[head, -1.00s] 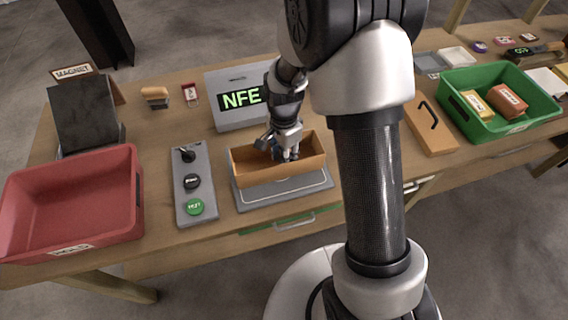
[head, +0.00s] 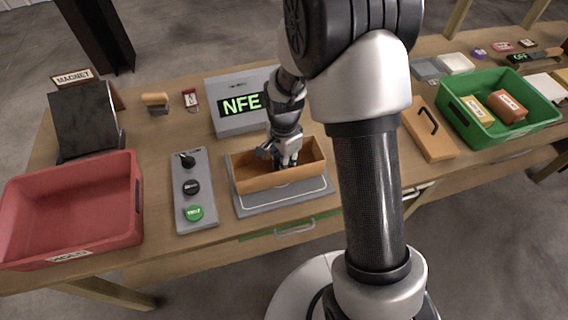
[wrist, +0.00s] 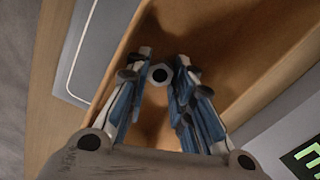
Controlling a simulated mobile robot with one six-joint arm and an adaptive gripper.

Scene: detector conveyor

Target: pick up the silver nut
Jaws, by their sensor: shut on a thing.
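The silver nut (wrist: 160,74) shows in the wrist view as a small hexagonal ring with a dark hole. It sits between the two fingertips of my gripper (wrist: 165,70), which is shut on it. In the head view my gripper (head: 287,163) reaches down into the orange-brown open box (head: 252,182), and the nut is not visible there. The inside floor of the box shows beyond the nut in the wrist view. I cannot tell whether the nut touches the floor.
A button panel (head: 193,203) and red bin (head: 70,215) lie left. A green bin (head: 460,112) with two blocks and an orange lid-like board with a handle (head: 428,135) lie right.

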